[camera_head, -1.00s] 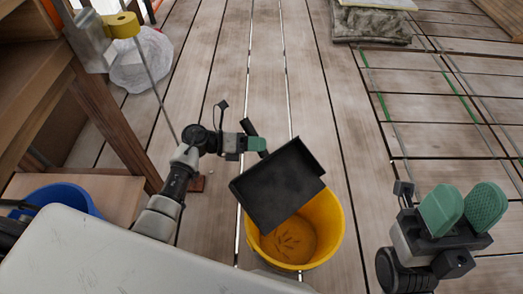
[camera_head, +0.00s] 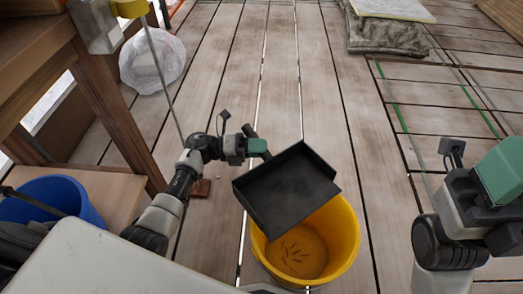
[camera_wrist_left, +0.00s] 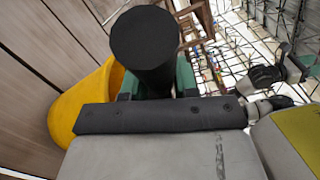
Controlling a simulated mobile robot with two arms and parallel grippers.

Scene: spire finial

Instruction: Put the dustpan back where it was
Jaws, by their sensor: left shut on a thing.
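The black dustpan (camera_head: 287,188) is in the head view, held above and partly over the yellow bucket (camera_head: 342,243). My left gripper (camera_head: 257,147) is shut on its handle. In the left wrist view the dark round handle end (camera_wrist_left: 145,38) fills the top middle, between the green fingers. Small dark bits lie on the bucket's floor. My right gripper (camera_head: 505,172) is at the right edge of the head view, cut off by the frame, with one green finger pad showing. Its opening cannot be made out.
A blue bucket (camera_head: 75,196) stands on a low wooden board at the left, beside a wooden shelf (camera_head: 105,95). A white plastic bag (camera_head: 152,60) lies behind it. Folded grey cloth (camera_head: 385,35) lies at the back right. The plank floor in the middle is clear.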

